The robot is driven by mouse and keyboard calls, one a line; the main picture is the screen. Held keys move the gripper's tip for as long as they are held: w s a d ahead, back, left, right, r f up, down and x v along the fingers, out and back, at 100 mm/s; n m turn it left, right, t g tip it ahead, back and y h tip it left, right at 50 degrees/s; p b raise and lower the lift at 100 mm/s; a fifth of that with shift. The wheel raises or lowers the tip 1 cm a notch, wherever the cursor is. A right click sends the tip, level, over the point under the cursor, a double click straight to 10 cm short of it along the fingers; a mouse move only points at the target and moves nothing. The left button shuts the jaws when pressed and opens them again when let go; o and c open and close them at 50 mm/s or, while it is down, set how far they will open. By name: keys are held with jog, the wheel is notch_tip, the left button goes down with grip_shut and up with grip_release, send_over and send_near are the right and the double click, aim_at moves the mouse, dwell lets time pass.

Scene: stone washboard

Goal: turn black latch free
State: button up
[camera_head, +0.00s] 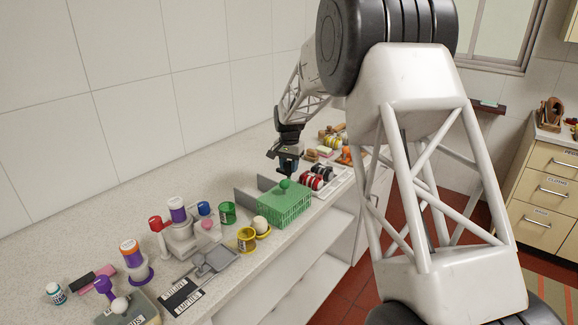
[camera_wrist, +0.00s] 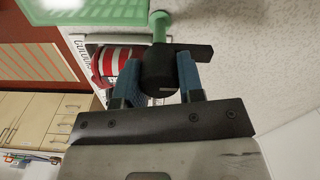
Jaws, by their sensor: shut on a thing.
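My gripper (camera_wrist: 160,82) shows its two blue fingers in the wrist view, shut on the black latch (camera_wrist: 159,66). The latch has a round black body between the fingers and a flat arm that sticks out to the right past the right finger. A green stem (camera_wrist: 159,25) stands just beyond it. In the head view my gripper (camera_head: 288,166) points down above the green basket (camera_head: 286,212) and its green knob (camera_head: 284,184). The latch is too small and dark to make out there.
Yellow and green cups, a grey stand and bottles fill the counter nearer the front. The wall runs along the back.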

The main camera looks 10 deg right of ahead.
aim_at(289, 162)
dwell(0.4)
jog(key=o, duration=0.9)
jog(key=shift+r, duration=0.1)
jog(key=shift+r, duration=3.85)
